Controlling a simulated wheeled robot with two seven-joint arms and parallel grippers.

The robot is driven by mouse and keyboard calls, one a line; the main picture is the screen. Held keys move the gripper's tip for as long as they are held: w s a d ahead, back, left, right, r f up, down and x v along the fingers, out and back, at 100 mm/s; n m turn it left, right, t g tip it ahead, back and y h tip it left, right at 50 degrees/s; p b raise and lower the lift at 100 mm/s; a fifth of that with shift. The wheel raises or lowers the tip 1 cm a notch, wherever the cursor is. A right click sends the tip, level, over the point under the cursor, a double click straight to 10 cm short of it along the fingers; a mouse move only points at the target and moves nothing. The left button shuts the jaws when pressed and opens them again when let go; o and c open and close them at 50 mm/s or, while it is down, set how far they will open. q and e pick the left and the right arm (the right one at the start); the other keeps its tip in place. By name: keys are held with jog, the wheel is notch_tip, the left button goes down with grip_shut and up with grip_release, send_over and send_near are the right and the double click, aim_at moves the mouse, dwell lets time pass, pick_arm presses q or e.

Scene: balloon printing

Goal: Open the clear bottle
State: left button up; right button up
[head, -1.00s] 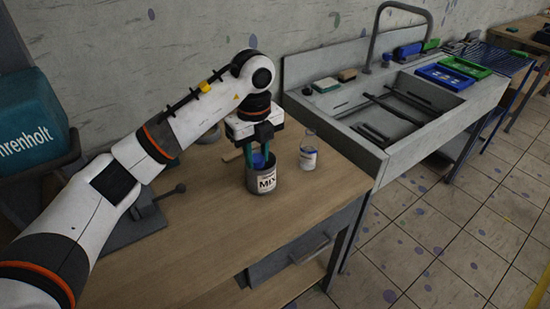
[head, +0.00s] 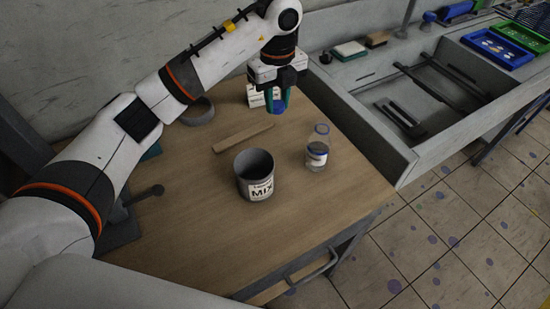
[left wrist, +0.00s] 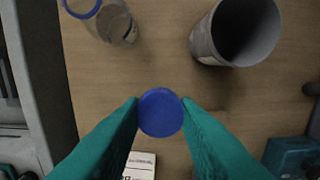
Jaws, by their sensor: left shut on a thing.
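The clear bottle (head: 321,132) stands upright on the wooden table, right of the MIX can. It has a pale label and a blue band, and its clear top shows no cap. It is at the upper left of the left wrist view (left wrist: 118,25), partly cut off. My left gripper (head: 279,104) is shut on a round blue cap (left wrist: 161,112), pinched between its teal fingertips. It is behind the bottle and to its left, apart from it. My right gripper is not in view.
The grey MIX can (head: 256,188) stands open at the table's middle, with a wooden stick (head: 243,137) behind it. A grey round dish (head: 197,111) and a white box (head: 257,97) are farther back. A sink (head: 440,135) adjoins on the right.

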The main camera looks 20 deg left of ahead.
pick_arm(q)
notch_tip(320, 180, down, 3)
jog(key=s+b, duration=0.2)
send_over(275, 154)
notch_tip(275, 154, down, 7)
jog(key=shift+d+r, duration=0.1)
notch_tip(275, 154, down, 4)
jog(key=shift+f, duration=0.15)
jog(key=shift+w, duration=0.1)
jog(key=shift+f, duration=0.1)
jog(key=shift+f, duration=0.15)
jog(key=o, duration=1.1)
